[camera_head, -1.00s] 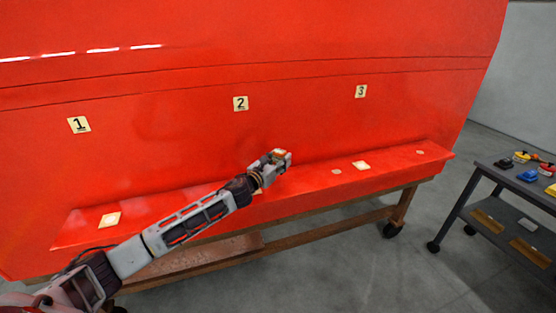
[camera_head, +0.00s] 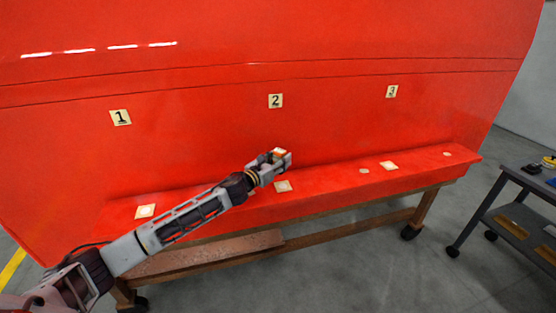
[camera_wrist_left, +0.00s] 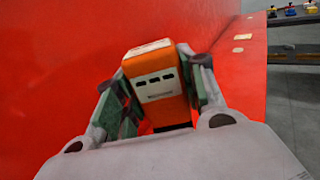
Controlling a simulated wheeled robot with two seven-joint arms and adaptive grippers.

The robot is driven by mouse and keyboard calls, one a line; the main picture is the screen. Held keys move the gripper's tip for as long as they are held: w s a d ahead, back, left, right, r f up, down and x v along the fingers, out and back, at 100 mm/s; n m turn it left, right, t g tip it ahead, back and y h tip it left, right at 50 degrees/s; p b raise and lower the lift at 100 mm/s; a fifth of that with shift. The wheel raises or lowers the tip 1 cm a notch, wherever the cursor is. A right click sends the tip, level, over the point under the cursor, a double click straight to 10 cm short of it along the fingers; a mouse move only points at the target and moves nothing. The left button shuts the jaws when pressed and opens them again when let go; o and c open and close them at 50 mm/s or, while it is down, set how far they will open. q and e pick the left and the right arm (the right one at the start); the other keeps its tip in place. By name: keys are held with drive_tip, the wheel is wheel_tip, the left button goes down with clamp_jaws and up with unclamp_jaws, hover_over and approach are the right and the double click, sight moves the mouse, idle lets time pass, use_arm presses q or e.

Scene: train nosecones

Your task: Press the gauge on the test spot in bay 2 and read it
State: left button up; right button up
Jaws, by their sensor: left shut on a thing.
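The gauge (camera_wrist_left: 157,85) is an orange box with a pale top and a light face with dark slots, seen in the left wrist view. My left gripper (camera_head: 279,155) is shut on it, one finger on each side. In the head view only the gauge's small orange top shows between the fingers. The gripper is in front of the red nosecone (camera_head: 330,130), below the label 2 (camera_head: 275,101). I cannot tell any reading. My right gripper is out of view.
A wheeled trolley (camera_head: 520,185) with small coloured items stands at the far right.

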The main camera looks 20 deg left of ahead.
use_arm(q)
drive_tip(key=shift+s+d+r, duration=0.1)
drive_tip(key=shift+s+r, duration=0.1)
drive_tip(key=shift+s, duration=0.05)
drive_tip(key=shift+s+d+r+m+g+h, duration=0.1)
drive_tip(key=shift+d+r+m+g+h, duration=0.05)
drive_tip(key=shift+d+m+h, duration=0.15)
drive_tip(key=shift+s+d+r+m+g+h, duration=0.1)
drive_tip(key=shift+d+m+g+h, duration=0.1)
drive_tip(key=shift+d+h, duration=0.2)
drive_tip(key=shift+f, duration=0.1)
drive_tip(key=shift+f, duration=0.15)
drive_tip(key=shift+f+b, duration=2.75)
drive_tip(key=shift+f, duration=0.05)
drive_tip(key=shift+f+b, duration=0.45)
drive_tip(key=shift+f, duration=0.1)
drive_tip(key=shift+s+d+f, duration=0.1)
drive_tip(key=shift+f, duration=0.25)
idle(1.2)
